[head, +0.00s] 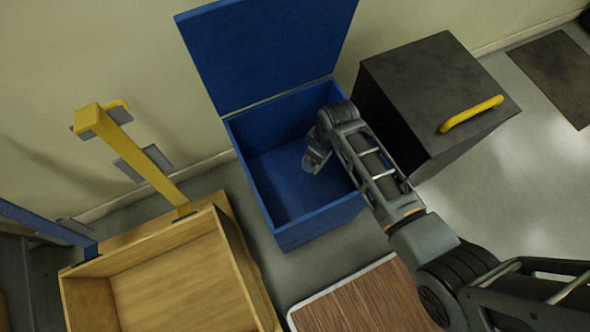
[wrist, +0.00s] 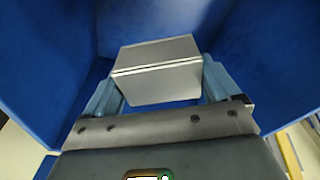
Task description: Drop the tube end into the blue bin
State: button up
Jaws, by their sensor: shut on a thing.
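The blue bin (head: 330,211) stands on the floor with its lid (head: 265,50) raised against the wall. My gripper (head: 312,163) is inside the bin's opening, pointing down, in the head view. In the wrist view my gripper (wrist: 160,95) is shut on a grey blocky piece with a groove across it, the tube end (wrist: 158,70). The bin's blue walls (wrist: 50,60) surround it there. The tube end is hidden behind my gripper in the head view. How far it is above the bin floor I cannot tell.
A black box (head: 400,80) with a yellow handle (head: 471,114) stands right of the bin. A wooden crate (head: 247,285) and a yellow post (head: 150,165) are on the left. A brown wood-grain top (head: 365,300) lies in front of the bin.

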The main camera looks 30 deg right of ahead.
jog(key=r+n+p, duration=0.2)
jog(key=r+n, duration=0.1)
jog(key=n, duration=0.1)
jog(key=w+r+n+g+p, duration=0.1)
jog(key=r+n+p, duration=0.2)
jog(key=n, duration=0.2)
jog(key=w+r+n+y+p, duration=0.1)
jog(key=r+n+p, duration=0.1)
jog(key=r+n, duration=0.1)
jog(key=shift+w+r+n+g, duration=0.25)
jog(key=shift+n+g, duration=0.15)
jog(key=shift+n, duration=0.4)
jog(key=f+n+b, duration=0.1)
jog(key=f+b, duration=0.1)
jog(key=f+n+b, duration=0.2)
jog(key=shift+w+a+f, duration=0.15)
jog(key=shift+w+f, duration=0.05)
jog(key=shift+f, duration=0.05)
jog(key=o, duration=1.1)
notch_tip(320, 180, up, 8)
jog(key=d, duration=0.1)
jog(key=shift+w+f, duration=0.15)
